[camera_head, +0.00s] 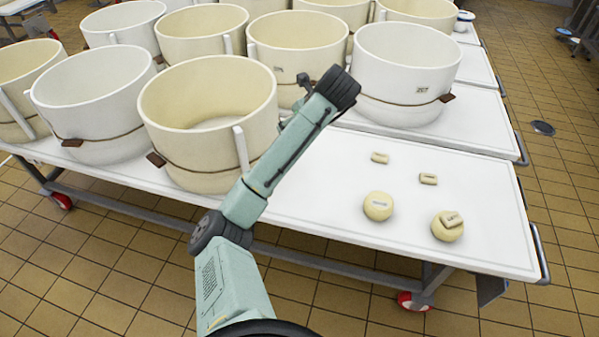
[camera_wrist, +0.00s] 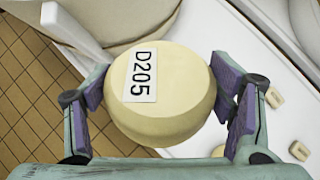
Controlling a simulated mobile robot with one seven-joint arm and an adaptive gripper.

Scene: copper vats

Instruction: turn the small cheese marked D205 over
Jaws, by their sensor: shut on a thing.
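The small cheese marked D205 (camera_wrist: 180,112) is a pale yellow rounded wheel in the wrist view. Its white label with black characters faces the camera and reads sideways. My gripper (camera_wrist: 163,90) is shut on the cheese, with purple pads at its left and right sides. The cheese is held above the white table (camera_head: 330,215). In the head view I cannot make out the held cheese or the fingers; only my arm shows, reaching up past the vats.
Two other small cheeses (camera_head: 378,206) (camera_head: 447,226) sit on the table's right part, one with a small block (camera_head: 452,219) on it. Two more blocks (camera_head: 380,157) (camera_head: 428,179) lie behind them. Large vats, including a cream one (camera_head: 210,110) and a white one (camera_head: 405,75), crowd the left and back.

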